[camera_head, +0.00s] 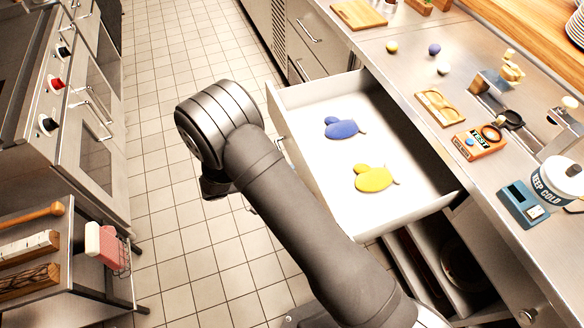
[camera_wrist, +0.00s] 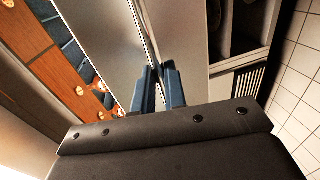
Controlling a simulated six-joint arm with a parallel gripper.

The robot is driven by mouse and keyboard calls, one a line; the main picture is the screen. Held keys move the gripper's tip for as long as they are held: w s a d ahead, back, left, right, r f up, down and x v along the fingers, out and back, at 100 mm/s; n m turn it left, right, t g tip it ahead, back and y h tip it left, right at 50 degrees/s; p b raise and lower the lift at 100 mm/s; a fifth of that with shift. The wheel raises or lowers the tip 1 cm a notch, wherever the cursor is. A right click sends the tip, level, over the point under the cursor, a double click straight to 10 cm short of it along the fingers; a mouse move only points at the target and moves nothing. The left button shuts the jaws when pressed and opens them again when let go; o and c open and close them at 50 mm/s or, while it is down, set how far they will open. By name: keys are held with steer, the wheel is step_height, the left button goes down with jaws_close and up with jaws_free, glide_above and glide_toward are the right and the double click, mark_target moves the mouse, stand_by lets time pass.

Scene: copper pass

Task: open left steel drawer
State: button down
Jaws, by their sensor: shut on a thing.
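The steel drawer (camera_head: 420,206) is pulled well out from under the counter in the head view. Its pale inside shows a blue mitt (camera_head: 342,128) and a yellow mitt (camera_head: 373,179). My arm crosses in front of the drawer's front and hides part of it and its handle. In the wrist view, the blue fingertips of my gripper (camera_wrist: 160,87) are close together on a thin metal strip (camera_wrist: 150,45), which looks like the drawer's handle. The fingertips are hidden in the head view.
The steel counter (camera_head: 400,62) above holds small balls, an orange box (camera_head: 480,141), a blue scale (camera_head: 522,204) and a white tub (camera_head: 559,184). An open shelf lies below the drawer. A stove (camera_head: 60,120) and side table stand left. Tiled floor (camera_head: 190,45) between is clear.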

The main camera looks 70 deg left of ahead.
steer(key=shift+s, duration=0.1)
steer(key=c, duration=1.5)
jaws_free()
steer(key=v, duration=1.7)
steer(key=shift+s, duration=0.25)
steer(key=shift+w, duration=0.1)
steer(key=x, duration=1.7)
steer(key=shift+w, duration=0.2)
steer(key=shift+s, duration=0.1)
